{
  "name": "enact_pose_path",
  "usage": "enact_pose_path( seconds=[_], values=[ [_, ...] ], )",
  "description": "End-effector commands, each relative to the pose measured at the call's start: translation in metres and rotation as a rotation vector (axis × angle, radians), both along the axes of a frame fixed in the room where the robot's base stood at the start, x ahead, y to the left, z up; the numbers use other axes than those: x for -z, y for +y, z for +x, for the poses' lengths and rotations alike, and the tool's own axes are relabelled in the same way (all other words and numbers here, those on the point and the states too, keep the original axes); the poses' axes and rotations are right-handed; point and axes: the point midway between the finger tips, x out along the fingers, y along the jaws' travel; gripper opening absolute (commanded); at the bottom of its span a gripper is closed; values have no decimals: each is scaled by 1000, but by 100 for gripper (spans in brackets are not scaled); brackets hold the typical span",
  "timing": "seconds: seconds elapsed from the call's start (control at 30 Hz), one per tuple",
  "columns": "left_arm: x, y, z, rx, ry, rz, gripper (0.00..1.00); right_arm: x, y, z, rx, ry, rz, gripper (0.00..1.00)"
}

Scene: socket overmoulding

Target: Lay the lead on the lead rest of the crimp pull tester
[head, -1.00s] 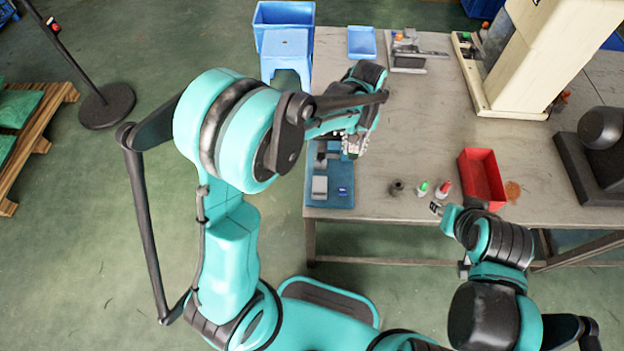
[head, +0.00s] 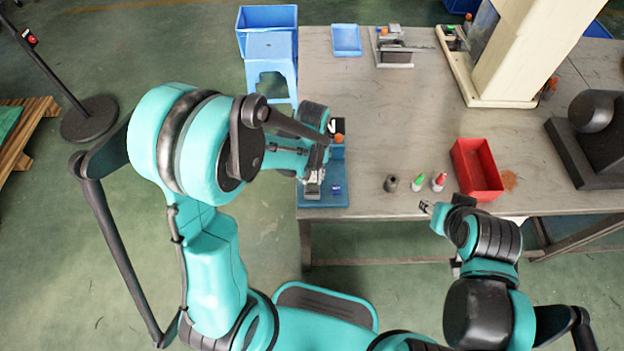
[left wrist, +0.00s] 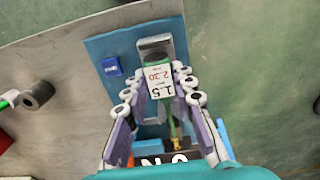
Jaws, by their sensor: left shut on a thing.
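The lead (left wrist: 161,80) has a green body, a white tag reading 1.5 and 2.20, and a brass-coloured end. My left gripper (left wrist: 160,100) is shut on it, with a finger on each side. It holds the lead over the blue base of what looks like the crimp pull tester (left wrist: 103,48). A grey block (left wrist: 154,43), possibly the lead rest, lies just beyond the tag; I cannot tell whether they touch. In the head view my left gripper (head: 313,186) covers part of the tester (head: 325,201). My right gripper (head: 427,207) is near the table's front edge; its jaws are too small to read.
A blue tray (head: 346,40) and a grey device (head: 394,50) are at the back. The table's middle is clear.

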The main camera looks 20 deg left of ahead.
Motion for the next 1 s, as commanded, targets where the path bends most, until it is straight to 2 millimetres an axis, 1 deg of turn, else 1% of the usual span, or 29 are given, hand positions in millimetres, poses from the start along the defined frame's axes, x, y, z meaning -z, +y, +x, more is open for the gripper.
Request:
enact_pose_path(
  seconds=[0.03,0.1,0.33,0.47,0.5,0.53,0.57,0.87,0.97,1.0],
  values=[
    [12,0,0,0,0,0,0,8,0,0,0,0,0,40],
    [18,0,0,0,0,0,0,10,0,0,0,0,0,40],
    [16,0,0,0,0,0,0,8,0,0,0,0,0,40],
    [21,0,0,0,0,0,0,12,0,0,0,0,0,40],
    [20,0,0,0,0,0,33,11,0,0,0,0,0,40],
    [19,0,0,0,0,0,41,11,0,0,0,0,0,40],
    [19,0,0,0,0,0,46,11,0,0,0,0,0,40],
    [18,0,0,0,0,0,46,10,0,0,0,0,0,40],
    [12,0,0,0,0,0,46,5,0,0,0,0,0,40],
    [7,0,0,0,0,0,46,3,0,0,0,0,0,40]
  ],
)
